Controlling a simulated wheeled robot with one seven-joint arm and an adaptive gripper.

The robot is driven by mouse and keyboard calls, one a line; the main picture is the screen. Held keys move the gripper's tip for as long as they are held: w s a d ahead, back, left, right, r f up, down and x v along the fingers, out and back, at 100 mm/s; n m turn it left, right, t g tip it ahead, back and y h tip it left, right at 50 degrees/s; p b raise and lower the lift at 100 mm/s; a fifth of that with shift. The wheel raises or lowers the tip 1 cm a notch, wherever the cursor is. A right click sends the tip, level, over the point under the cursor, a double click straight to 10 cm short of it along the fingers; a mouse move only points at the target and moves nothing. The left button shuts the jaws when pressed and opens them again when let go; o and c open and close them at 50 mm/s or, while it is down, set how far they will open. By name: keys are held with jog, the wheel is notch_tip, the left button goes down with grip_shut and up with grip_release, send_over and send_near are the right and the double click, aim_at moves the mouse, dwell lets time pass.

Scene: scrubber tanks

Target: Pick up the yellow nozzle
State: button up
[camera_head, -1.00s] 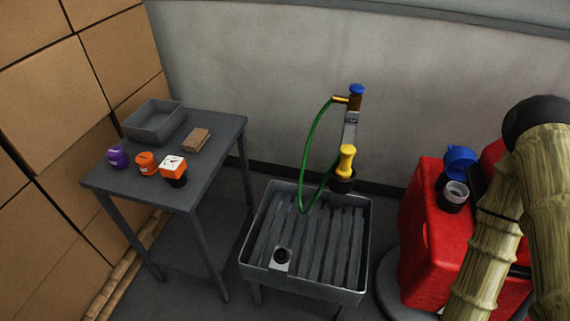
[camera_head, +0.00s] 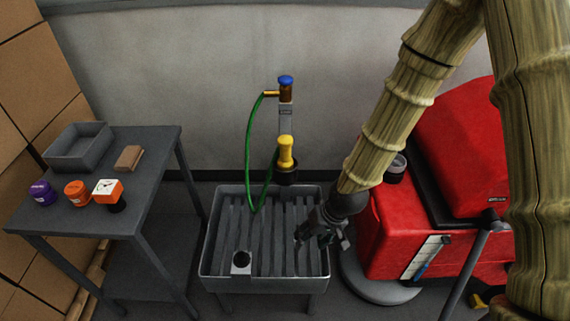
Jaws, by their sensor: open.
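The yellow nozzle (camera_head: 286,151) stands upright in a dark holder (camera_head: 287,175) on the post behind the grey slatted basin (camera_head: 212,255). A green hose (camera_head: 249,160) loops from the brass tap (camera_head: 271,94) down over the basin and back up toward the nozzle. My gripper (camera_head: 318,241) is open and empty. It appears over the right part of the basin, lower in the picture and to the right of the nozzle, apart from it. My arm partly hides the red machine.
The red machine (camera_head: 390,250) stands right of the basin. A grey table (camera_head: 150,180) at left bears a grey bin (camera_head: 76,150), a brown block (camera_head: 129,157), purple (camera_head: 42,193) and orange (camera_head: 76,193) caps and an orange-white gauge (camera_head: 108,192). Cardboard boxes (camera_head: 22,110) line the left.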

jog(key=w+a+r+n+t, duration=0.1)
jog(key=w+a+r, duration=0.1)
jog(key=w+r, duration=0.35)
jog(key=w+a+r+n, duration=0.1)
jog(key=w+a+r, duration=0.1)
jog(key=r, duration=0.6)
notch_tip(320, 180, up, 15)
jog(key=t+h+b, duration=0.1)
jog(key=t+h, duration=0.1)
send_over(285, 148)
jog(key=s+d, duration=0.1)
jog(key=shift+n, duration=0.4)
jog(key=x, duration=0.4)
jog(key=shift+f+p, duration=0.25)
jog(key=shift+p, duration=0.05)
jog(key=shift+p+x, duration=0.75)
jog(key=shift+x, duration=2.1)
jog(key=shift+s+d, duration=0.15)
jog(key=shift+s, duration=0.05)
jog(key=c, duration=1)
